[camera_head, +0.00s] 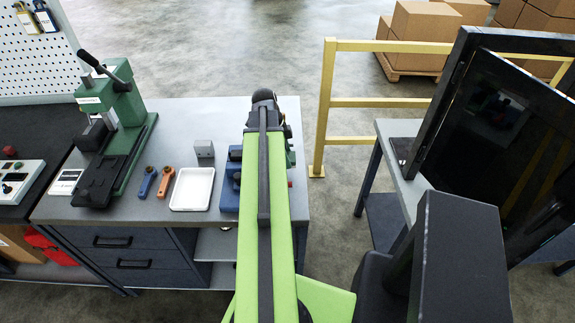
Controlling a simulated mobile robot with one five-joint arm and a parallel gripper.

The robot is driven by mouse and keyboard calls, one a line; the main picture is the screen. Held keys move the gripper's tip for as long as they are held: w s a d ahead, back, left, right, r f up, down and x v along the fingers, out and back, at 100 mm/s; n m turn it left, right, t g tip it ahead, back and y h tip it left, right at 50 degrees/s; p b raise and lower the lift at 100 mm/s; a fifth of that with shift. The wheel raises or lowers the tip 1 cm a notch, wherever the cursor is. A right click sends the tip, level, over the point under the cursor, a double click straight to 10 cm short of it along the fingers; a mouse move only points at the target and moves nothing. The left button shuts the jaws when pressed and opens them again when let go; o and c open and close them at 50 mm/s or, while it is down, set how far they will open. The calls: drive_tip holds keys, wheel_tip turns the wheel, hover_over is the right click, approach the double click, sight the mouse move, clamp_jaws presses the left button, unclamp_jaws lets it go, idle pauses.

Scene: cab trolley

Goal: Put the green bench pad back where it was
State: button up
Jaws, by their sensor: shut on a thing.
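I cannot make out the green bench pad for certain. A small dark green part (290,146) shows just right of the far end of my arm, over the bench; I cannot tell what it belongs to. My bright green arm reaches forward over the right part of the grey workbench (225,120). Its black far end is above the bench near the back edge. My gripper's fingers are hidden behind and below the arm, as is anything between them.
A green press (120,110), blue and orange tools (148,182), a white tray (193,188), a grey block (204,149) and a blue object (230,178) stand on the bench. A yellow railing (325,110) and a second table (395,140) with a black screen are right.

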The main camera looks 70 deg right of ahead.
wheel_tip(320, 180, down, 4)
drive_tip(key=b, duration=0.4)
drive_tip(key=shift+f, duration=0.25)
drive_tip(key=shift+r, duration=0.25)
drive_tip(key=shift+f, duration=0.2)
drive_tip(key=o, duration=1.2)
drive_tip(key=shift+r, duration=0.1)
drive_tip(key=p+v, duration=1.2)
drive_tip(key=shift+r, duration=0.2)
